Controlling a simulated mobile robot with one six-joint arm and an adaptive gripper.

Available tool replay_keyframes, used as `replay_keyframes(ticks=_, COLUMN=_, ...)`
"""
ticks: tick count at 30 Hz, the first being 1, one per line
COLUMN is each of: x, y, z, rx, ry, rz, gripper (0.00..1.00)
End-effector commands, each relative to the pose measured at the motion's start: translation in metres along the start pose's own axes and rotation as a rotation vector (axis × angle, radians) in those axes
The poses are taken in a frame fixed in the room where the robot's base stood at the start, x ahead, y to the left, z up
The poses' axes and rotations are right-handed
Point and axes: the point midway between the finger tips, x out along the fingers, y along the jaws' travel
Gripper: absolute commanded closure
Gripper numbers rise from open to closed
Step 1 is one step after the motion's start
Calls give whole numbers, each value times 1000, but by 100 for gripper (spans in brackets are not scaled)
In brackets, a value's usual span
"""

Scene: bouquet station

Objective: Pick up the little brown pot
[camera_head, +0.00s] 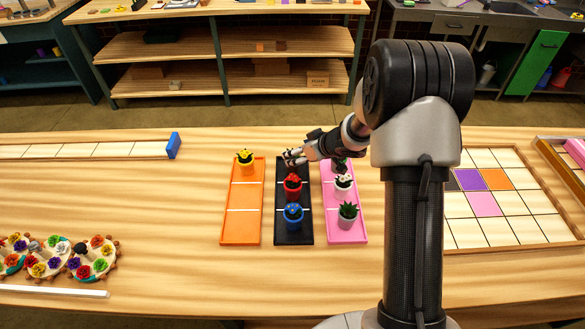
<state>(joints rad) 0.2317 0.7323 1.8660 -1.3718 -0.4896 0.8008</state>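I cannot clearly make out a brown pot. A dark plant or pot (340,165), partly hidden by my arm, stands at the far end of the pink tray (358,237); its colour is unclear. My gripper (291,158) reaches left over the far compartment of the black tray (292,238). Something small with a yellow spot shows at its fingertips, too small to identify. I cannot tell whether the fingers are open or shut on it.
The orange tray (240,228) holds a yellow-flowered pot (245,162). The black tray holds a red pot (292,188) and a blue pot (293,216). The pink tray holds a white-flowered pot (343,186) and a succulent pot (348,215). Flower-covered rings (90,258) lie left.

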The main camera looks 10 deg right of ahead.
Motion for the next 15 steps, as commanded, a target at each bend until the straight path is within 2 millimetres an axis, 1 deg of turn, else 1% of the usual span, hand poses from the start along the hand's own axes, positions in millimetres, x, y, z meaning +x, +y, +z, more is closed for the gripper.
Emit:
replay_keyframes(ticks=1, x=12, y=0, z=2, rx=-2, ry=0, rz=-1, gripper=34)
replay_keyframes(ticks=3, x=22, y=0, z=2, rx=-1, ry=1, rz=-1, gripper=34)
replay_keyframes(ticks=11, x=40, y=-1, z=1, rx=-1, ry=0, rz=0, gripper=34)
replay_keyframes(ticks=15, x=63, y=-5, z=2, rx=-2, ry=1, rz=-1, gripper=34)
